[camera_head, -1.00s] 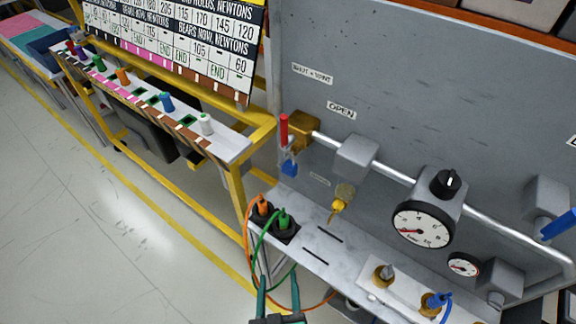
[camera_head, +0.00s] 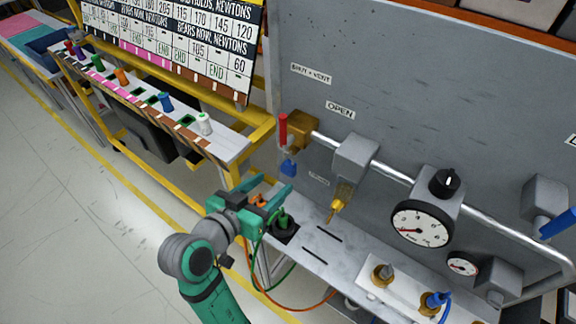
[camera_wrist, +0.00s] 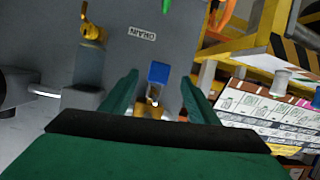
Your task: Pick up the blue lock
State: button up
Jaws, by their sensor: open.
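The blue lock (camera_head: 289,168) hangs by its shackle below the red valve handle (camera_head: 283,130) at the left edge of the grey panel. In the wrist view the blue lock (camera_wrist: 158,72) appears upside down, its silver shackle and some brass below it. My gripper (camera_head: 276,185) is open and empty, its green fingers pointing at the lock. In the wrist view my gripper (camera_wrist: 160,78) has one finger on each side of the lock's image, with a gap on both sides. I cannot tell how far the lock is from the fingertips.
A yellow valve (camera_head: 342,196) and a gauge (camera_head: 421,224) are to the right. A yellow-framed rack (camera_head: 235,185) stands to the left.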

aim_at(286, 167)
jog(key=w+d+m, duration=0.1)
jog(key=w+d+r+m+g, duration=0.1)
jog(key=w, duration=0.1)
jog(key=shift+w, duration=0.1)
jog(key=shift+h, duration=0.3)
jog(key=shift+x, duration=2.65)
jog(key=shift+w+a, duration=0.15)
jog(key=c, duration=1.2)
